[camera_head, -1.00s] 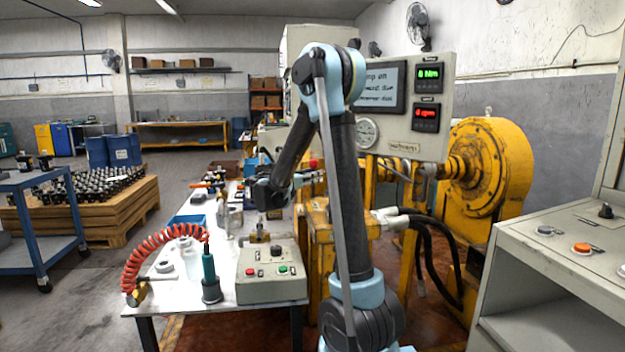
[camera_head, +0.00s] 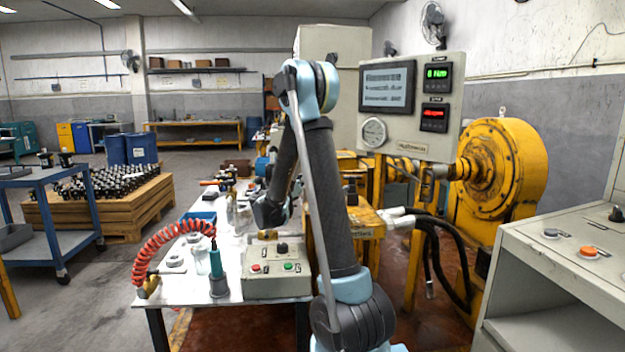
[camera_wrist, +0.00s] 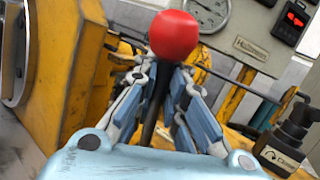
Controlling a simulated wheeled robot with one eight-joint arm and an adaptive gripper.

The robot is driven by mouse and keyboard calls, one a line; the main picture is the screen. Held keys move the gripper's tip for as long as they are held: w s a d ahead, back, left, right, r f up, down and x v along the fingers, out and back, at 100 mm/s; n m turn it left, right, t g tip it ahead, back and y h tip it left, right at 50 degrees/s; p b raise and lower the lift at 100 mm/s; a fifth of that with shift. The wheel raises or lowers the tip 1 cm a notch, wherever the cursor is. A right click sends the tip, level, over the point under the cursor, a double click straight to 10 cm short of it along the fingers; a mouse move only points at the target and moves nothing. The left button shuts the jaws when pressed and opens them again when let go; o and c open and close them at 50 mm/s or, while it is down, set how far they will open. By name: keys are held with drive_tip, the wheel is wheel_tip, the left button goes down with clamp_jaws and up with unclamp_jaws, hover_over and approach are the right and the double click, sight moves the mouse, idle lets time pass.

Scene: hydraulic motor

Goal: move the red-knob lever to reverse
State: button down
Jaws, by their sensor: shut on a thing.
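The lever's red knob (camera_wrist: 174,35) stands up in the middle of the wrist view, on a dark shaft (camera_wrist: 154,105). My gripper (camera_wrist: 166,72) has its two fingers on either side of the shaft just below the knob, closed on it. In the head view my arm blocks the sight of the lever, and the gripper end (camera_head: 268,210) shows only as a dark part beside the yellow stand. The lever's base and any direction labels are hidden.
A yellow machine frame (camera_wrist: 65,60) is close on the left in the wrist view. A black knob unit (camera_wrist: 285,140) stands at right. A grey button box (camera_head: 277,274) and a red coiled hose (camera_head: 150,245) are on the white table. A display panel (camera_head: 408,105) rises behind.

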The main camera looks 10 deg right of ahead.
drive_tip(key=shift+a+f+n+t+h, duration=0.25)
drive_tip(key=shift+a+n+t, duration=0.1)
drive_tip(key=shift+a, duration=0.15)
drive_tip(key=shift+a+f+n+t+h, duration=0.15)
drive_tip(key=shift+a+n+t+h, duration=0.15)
drive_tip(key=shift+a, duration=0.2)
drive_tip(key=shift+t, duration=0.25)
drive_tip(key=c, duration=1.6)
unclamp_jaws()
drive_tip(key=shift+w+a, duration=0.1)
drive_tip(key=shift+c, duration=0.2)
drive_tip(key=s+a+f, duration=0.1)
drive_tip(key=s+a, duration=0.7)
drive_tip(key=a, duration=0.4)
drive_tip(key=shift+a+f, duration=0.15)
drive_tip(key=shift+a, duration=0.05)
drive_tip(key=shift+w, duration=0.1)
